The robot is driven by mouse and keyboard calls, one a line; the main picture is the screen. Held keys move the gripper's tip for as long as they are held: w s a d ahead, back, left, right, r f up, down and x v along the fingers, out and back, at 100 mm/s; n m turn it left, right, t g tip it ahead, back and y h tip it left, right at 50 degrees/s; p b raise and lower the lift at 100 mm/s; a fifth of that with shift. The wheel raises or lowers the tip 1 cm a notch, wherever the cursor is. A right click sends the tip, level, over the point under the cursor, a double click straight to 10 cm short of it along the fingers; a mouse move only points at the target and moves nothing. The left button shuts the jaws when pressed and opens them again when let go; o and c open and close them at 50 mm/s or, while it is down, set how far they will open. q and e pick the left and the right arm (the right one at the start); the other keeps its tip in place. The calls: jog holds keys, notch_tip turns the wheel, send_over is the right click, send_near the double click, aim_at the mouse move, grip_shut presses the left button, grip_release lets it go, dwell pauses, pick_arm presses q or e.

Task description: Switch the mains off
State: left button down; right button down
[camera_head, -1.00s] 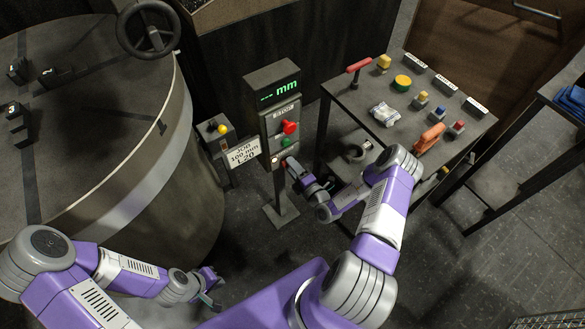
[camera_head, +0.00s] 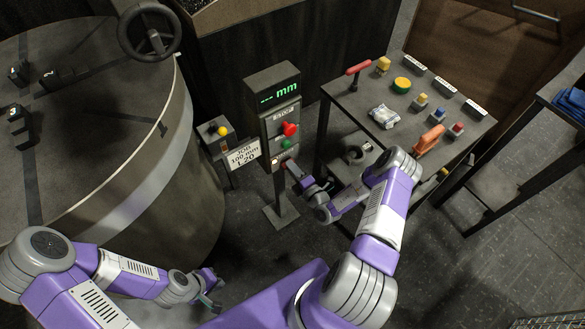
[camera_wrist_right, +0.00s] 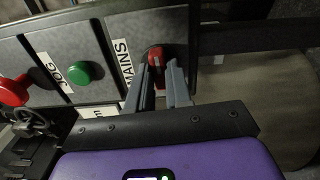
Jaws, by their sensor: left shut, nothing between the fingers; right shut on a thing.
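The control post (camera_head: 275,130) stands in the middle of the head view, with a lit green display reading "--- mm". In the right wrist view its panel carries a label MAINS (camera_wrist_right: 124,62) beside a red switch handle (camera_wrist_right: 155,54). My right gripper (camera_wrist_right: 163,78) is shut on this red handle, one finger on each side. In the head view the right gripper (camera_head: 290,168) is at the lower end of the panel and largely hides the switch. My left gripper (camera_head: 214,286) is shut and empty, low over the floor, away from the post.
A red knob (camera_head: 290,129) and a green button (camera_head: 286,144) sit above the switch. A JOB card (camera_head: 243,154) and a yellow-topped box (camera_head: 219,129) stand left of the post. A large round tank (camera_head: 150,190) fills the left. A bench (camera_head: 345,97) with several parts stands right.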

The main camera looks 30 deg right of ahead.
jog(key=shift+n+p, duration=4.35)
jog(key=shift+n, duration=4.25)
jog(key=c, duration=1)
grip_release()
jog(key=shift+c, duration=0.2)
jog(key=shift+s, duration=0.1)
jog(key=s+p, duration=0.1)
jog(key=s, duration=0.6)
jog(key=shift+s+d, duration=0.25)
jog(key=shift+d, duration=0.05)
